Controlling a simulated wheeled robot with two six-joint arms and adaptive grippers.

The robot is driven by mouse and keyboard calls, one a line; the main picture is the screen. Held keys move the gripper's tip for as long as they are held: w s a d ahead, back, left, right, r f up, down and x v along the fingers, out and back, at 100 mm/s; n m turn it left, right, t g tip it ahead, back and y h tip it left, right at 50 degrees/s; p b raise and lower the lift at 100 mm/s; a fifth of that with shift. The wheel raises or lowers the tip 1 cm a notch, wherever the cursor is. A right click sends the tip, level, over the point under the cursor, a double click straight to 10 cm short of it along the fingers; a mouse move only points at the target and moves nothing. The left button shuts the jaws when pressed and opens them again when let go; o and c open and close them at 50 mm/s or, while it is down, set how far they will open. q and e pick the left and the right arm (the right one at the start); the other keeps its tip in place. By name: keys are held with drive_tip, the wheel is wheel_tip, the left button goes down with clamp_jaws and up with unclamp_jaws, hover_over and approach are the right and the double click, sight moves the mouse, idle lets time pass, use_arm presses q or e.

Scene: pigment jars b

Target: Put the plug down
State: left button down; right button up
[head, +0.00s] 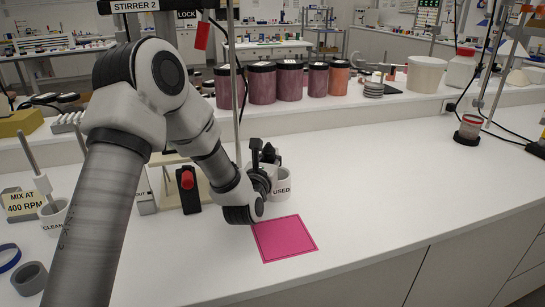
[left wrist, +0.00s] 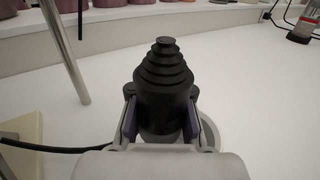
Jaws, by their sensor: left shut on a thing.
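My left gripper (head: 264,160) is shut on the plug, a black stepped cone (left wrist: 165,88) whose narrow end points up and away in the left wrist view. The two fingers hold its wide lower part from both sides. In the head view, dark finger parts and the arm make the plug hard to tell apart. The gripper is beside and partly in front of a white cup marked USED (head: 282,184). A pink square mat (head: 286,239) lies bare on the bench in front of it. My right gripper is not in view.
A stirrer stand with a metal rod (head: 236,90) rises behind my arm. Pigment jars (head: 290,80) line the back shelf. The bench (head: 410,170) to the right is clear.

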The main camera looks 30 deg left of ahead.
use_arm(q)
drive_tip(key=c, duration=1.1)
unclamp_jaws()
drive_tip(key=shift+r+p, duration=0.35)
drive_tip(key=shift+p, duration=0.1)
drive_tip(key=shift+r+p, duration=0.55)
drive_tip(key=shift+p, duration=0.1)
drive_tip(key=shift+s+d+f+b, duration=0.15)
drive_tip(key=shift+s+f+b, duration=0.35)
drive_tip(key=shift+s, duration=0.1)
drive_tip(key=b+v, duration=0.2)
drive_tip(key=v, duration=0.8)
drive_tip(key=shift+d, duration=0.1)
drive_tip(key=shift+s+r, duration=0.15)
drive_tip(key=shift+s, duration=0.2)
